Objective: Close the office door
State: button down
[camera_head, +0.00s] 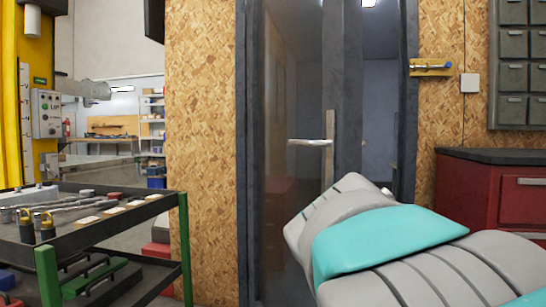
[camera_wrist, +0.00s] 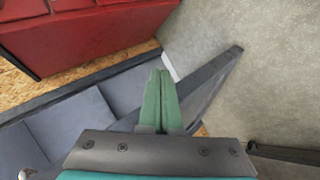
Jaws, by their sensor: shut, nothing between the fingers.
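The office door (camera_head: 343,85) has a dark grey frame and a glass pane in the head view. It stands partly open, with a gap onto the room behind at its right edge. Its metal lever handle (camera_head: 310,142) is on the right stile. In the wrist view a dark grey bar, apparently the door (camera_wrist: 222,75), runs diagonally beside my fingers. My gripper (camera_wrist: 160,78) has green fingers pressed together and empty. They overlap the bar in the picture; I cannot tell whether they touch it. In the head view my arm hides the lower door and the gripper is not visible.
A red cabinet (camera_head: 495,190) stands right of the doorway and also shows in the wrist view (camera_wrist: 75,35). A dark cart (camera_head: 110,238) with tools and padlocks is at the left. A brass latch (camera_head: 430,67) is on the chipboard wall. Bare floor (camera_wrist: 275,85) shows at right.

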jog(key=w+a+r+n+t+h+b, duration=0.1)
jog(key=w+a+r+n+t+b, duration=0.15)
jog(key=w+a+r, duration=0.35)
jog(key=w+a+r+n+t+h+b, duration=0.1)
jog(key=w+a+r+n+t, duration=0.2)
jog(key=w+r, duration=0.4)
jog(key=w+a+r+n+t+y+b, duration=0.1)
jog(key=w+a+r+n+t+b, duration=0.2)
jog(key=a+r+t, duration=0.65)
jog(key=n+g+p, duration=0.1)
jog(key=g, duration=0.2)
send_near(299, 144)
jog(key=w+a, duration=0.2)
jog(key=w, duration=0.2)
jog(key=shift+w+d+r, duration=0.15)
jog(key=shift+w+d, duration=0.1)
jog(key=shift+d, duration=0.45)
jog(key=shift+w+d+r, duration=0.15)
jog(key=shift+w+d, duration=0.1)
jog(key=shift+d, duration=0.5)
jog(key=shift+w+d+r, duration=0.2)
jog(key=shift+d, duration=0.5)
